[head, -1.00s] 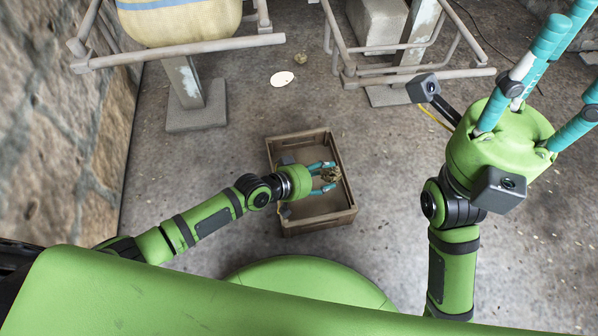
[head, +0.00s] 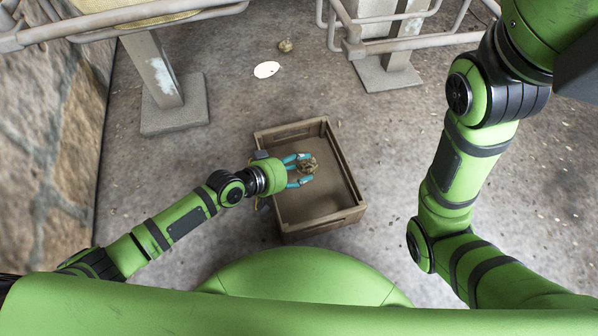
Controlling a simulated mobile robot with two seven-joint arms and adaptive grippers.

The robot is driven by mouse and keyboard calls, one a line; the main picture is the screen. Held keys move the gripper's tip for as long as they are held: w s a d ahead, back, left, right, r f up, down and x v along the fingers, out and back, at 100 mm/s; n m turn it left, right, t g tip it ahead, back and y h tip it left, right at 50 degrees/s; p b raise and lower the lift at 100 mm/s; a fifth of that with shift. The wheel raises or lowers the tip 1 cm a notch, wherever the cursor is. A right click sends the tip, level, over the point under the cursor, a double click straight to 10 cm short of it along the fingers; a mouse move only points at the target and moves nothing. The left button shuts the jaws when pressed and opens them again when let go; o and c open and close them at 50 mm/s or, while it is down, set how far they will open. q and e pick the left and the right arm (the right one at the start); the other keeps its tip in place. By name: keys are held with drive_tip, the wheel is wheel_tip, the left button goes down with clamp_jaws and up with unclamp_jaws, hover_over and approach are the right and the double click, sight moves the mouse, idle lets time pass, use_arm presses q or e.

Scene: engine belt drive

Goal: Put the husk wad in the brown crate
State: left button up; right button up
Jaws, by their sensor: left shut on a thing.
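The brown crate (head: 347,217) stands on the concrete floor in the middle of the head view, open at the top. My left gripper (head: 303,170) reaches over the crate's left side. Its teal fingers are shut on the husk wad (head: 309,164), a small, rough brown clump. The wad shows over the crate's opening; its exact height above the crate floor is hard to tell. My right arm rises along the right side of the view, and its fingers are out of the picture.
Another small brownish clump (head: 285,46) and a white flat disc (head: 266,69) lie on the floor beyond the crate. Metal railings and posts on concrete feet (head: 174,117) stand at the back. A stone wall (head: 45,140) is on the left. Floor right of the crate is clear.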

use_arm(q)
drive_tip(key=shift+f, duration=0.1)
drive_tip(key=shift+f+b, duration=0.35)
drive_tip(key=shift+f, duration=0.2)
drive_tip(key=shift+f, duration=0.1)
drive_tip(key=o, duration=1.1)
drive_tip(key=shift+c, duration=0.2)
